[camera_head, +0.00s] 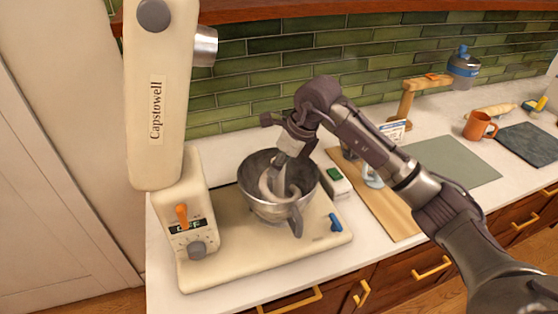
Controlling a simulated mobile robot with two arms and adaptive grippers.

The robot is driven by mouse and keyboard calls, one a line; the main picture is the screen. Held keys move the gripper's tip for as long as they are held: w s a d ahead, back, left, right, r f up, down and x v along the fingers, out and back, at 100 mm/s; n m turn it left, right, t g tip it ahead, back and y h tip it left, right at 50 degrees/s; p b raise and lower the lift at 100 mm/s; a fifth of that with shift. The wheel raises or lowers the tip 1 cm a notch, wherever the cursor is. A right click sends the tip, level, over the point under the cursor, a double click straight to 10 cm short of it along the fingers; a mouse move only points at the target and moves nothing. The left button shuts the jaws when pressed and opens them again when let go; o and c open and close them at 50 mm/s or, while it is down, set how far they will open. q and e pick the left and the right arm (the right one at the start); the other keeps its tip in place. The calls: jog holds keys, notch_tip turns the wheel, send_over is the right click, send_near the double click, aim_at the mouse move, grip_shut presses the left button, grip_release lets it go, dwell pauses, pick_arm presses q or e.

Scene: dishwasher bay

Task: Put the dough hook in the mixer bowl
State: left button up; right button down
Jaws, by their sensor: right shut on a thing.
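The steel mixer bowl (258,208) stands on the base of the cream mixer (245,261), whose head (160,90) is tilted up at the left. My right gripper (288,152) points down above the bowl and is shut on the dough hook (278,183). The hook is pale grey and curved, and its lower part is inside the bowl, below the rim. I cannot tell whether it touches the bowl's bottom. The gripper hides the hook's upper end. My left gripper is out of view.
Right of the bowl are a small white and green box (335,182) and a wooden board (398,222). Farther right are a grey-green mat (455,162), an orange mug (479,126) and a dark mat (528,145). A tiled wall (270,75) closes the back.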

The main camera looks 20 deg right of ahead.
jog(key=shift+f, duration=0.15)
jog(key=c, duration=0.8)
grip_release()
jog(key=shift+r, duration=0.2)
jog(key=b+v, duration=0.3)
jog(key=v, duration=0.9)
